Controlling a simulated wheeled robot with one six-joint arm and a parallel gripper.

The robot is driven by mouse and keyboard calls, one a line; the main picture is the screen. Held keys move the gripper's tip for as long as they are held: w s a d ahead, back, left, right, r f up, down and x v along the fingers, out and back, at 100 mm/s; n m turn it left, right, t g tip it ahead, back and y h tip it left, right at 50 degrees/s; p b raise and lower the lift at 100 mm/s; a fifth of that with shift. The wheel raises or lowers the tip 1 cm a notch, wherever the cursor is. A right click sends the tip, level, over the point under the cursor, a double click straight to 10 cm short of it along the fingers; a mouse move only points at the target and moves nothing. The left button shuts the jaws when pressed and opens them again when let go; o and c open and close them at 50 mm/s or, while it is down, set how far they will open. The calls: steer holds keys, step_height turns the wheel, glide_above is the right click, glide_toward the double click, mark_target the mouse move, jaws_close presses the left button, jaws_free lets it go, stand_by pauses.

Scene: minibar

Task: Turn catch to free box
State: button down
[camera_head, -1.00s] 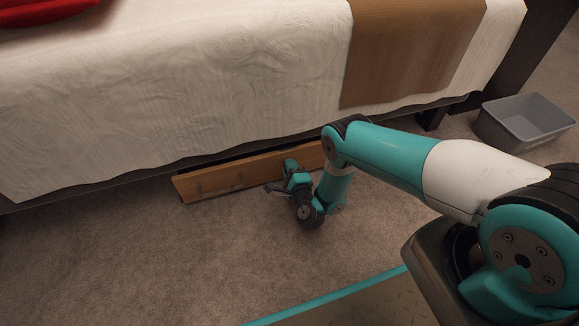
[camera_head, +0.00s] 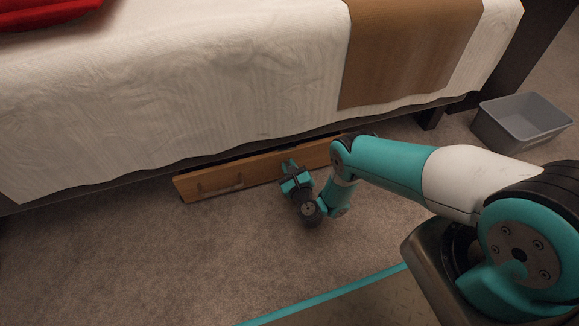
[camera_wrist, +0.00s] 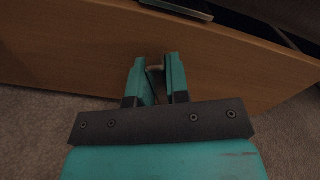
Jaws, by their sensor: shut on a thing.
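The box (camera_head: 258,172) is a long wooden box low under the bed, its front panel facing me. The box front also fills much of the wrist view (camera_wrist: 60,50). My gripper (camera_head: 287,167) is at the right part of this front, low above the carpet. In the wrist view my gripper (camera_wrist: 156,66) points at the wood, its two teal fingers close together and shut on a small catch (camera_wrist: 155,71). Only a pale, narrow bit of the catch shows between the fingers; the rest is hidden, so its angle cannot be told.
The bed (camera_head: 220,80), with white cover and brown runner (camera_head: 410,50), overhangs the box closely. A dark bed leg (camera_head: 430,118) stands right of it. A grey bin (camera_head: 520,122) sits on the floor at the right. The carpet (camera_head: 130,260) in front is clear.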

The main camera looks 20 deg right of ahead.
steer(key=m, duration=0.4)
steer(key=shift+s+d+f+m, duration=0.1)
steer(key=shift+f+m, duration=0.05)
steer(key=shift+m, duration=0.25)
stand_by(0.4)
steer(key=c, duration=1.1)
jaws_free()
